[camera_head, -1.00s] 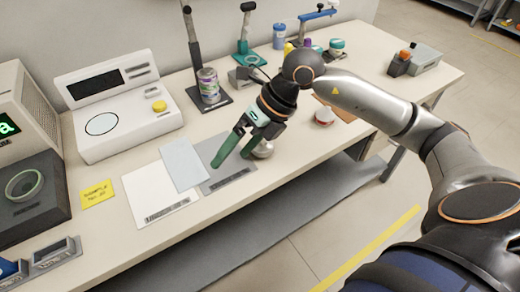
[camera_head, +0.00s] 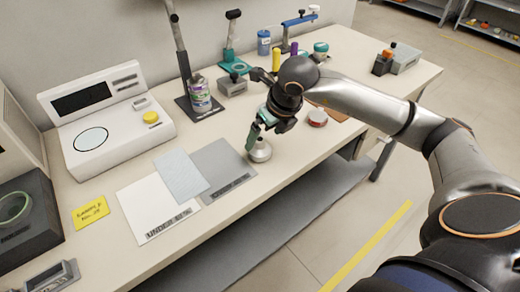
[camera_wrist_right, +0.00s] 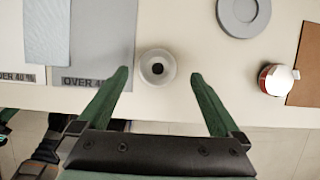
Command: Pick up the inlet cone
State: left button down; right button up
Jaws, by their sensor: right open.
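The inlet cone, which I take to be the small pale grey round piece with a dark hole in its top (camera_head: 260,152), stands near the table's front edge in the head view. In the right wrist view the cone (camera_wrist_right: 156,66) lies between the fingertips, seen from above. My right gripper (camera_wrist_right: 160,75) is open, with one green finger on each side of the cone and visible gaps. In the head view my right gripper (camera_head: 254,132) is just above and beside the cone, its far finger partly hidden. Dark and green parts at the lower left of the wrist view may be my left gripper, mostly cut off.
A grey mat (camera_head: 224,168) lies left of the cone, with a white sheet (camera_head: 152,208) beyond. A red-and-white round piece (camera_head: 317,118) is on the right. A labelled can (camera_head: 200,97) on a stand and a white scale (camera_head: 105,125) stand behind.

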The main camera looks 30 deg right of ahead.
aim_at(262, 141)
jog(key=x, duration=0.5)
jog(key=shift+s+a+f, duration=0.1)
jog(key=shift+a+f, duration=0.05)
jog(key=shift+f, duration=0.1)
jog(key=c, duration=1.5)
jog(key=shift+r, duration=0.1)
jog(key=shift+r, duration=0.15)
